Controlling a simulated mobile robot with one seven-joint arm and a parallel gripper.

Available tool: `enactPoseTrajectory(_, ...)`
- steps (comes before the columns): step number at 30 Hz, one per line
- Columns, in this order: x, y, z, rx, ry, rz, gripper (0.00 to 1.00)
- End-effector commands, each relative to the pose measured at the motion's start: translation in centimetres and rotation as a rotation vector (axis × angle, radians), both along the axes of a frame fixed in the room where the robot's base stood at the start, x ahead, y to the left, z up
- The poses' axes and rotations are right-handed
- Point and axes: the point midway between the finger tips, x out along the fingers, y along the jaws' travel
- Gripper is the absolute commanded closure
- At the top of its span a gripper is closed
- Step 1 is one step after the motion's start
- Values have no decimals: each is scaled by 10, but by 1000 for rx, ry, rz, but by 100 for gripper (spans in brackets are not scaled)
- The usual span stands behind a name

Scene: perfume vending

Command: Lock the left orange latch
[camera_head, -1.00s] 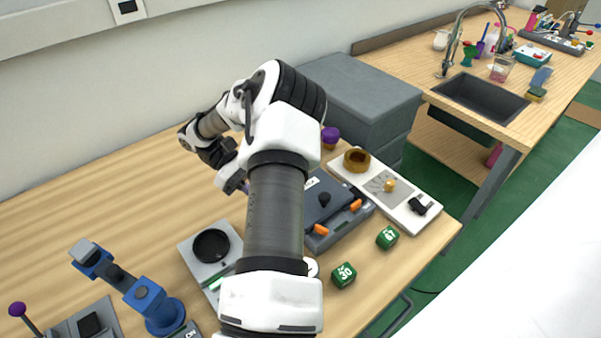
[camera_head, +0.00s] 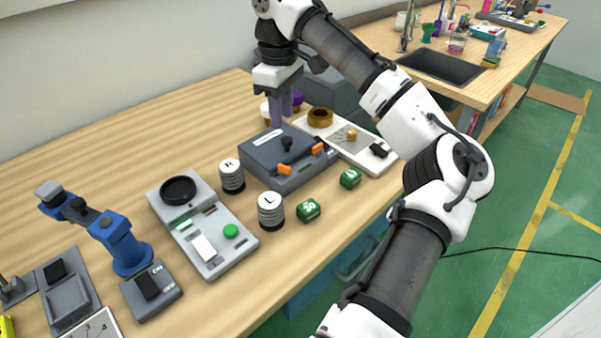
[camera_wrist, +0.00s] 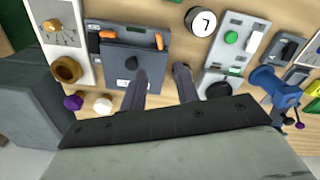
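The grey box (camera_head: 262,153) stands on the wooden table with a black knob on its lid. Its left orange latch (camera_head: 285,169) and right orange latch (camera_head: 317,148) are on the front edge. In the wrist view the left latch (camera_wrist: 158,41) points along the picture's vertical, while the right latch (camera_wrist: 108,34) lies sideways. My gripper (camera_head: 281,118) points down near the box's back edge, apart from both latches. In the wrist view its two fingers (camera_wrist: 160,69) are spread with nothing between them. One finger covers part of the box.
A white panel (camera_head: 365,155) with a brown ring stands close right of the box. Weights marked H (camera_head: 232,176) and L (camera_head: 270,211) and green dice (camera_head: 308,210) are left and in front.

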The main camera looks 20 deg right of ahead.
Motion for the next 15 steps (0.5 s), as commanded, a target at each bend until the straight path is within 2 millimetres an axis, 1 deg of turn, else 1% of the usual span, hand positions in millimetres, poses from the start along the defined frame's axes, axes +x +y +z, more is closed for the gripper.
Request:
enactPoseTrajectory(2,0,-1,-3,4,-6,0,69)
enactPoseTrajectory(5,0,-1,-13,5,-5,0,69)
enactPoseTrajectory(8,-1,0,-29,7,-5,1,69)
enactPoseTrajectory(15,-1,0,-77,8,-3,1,69)
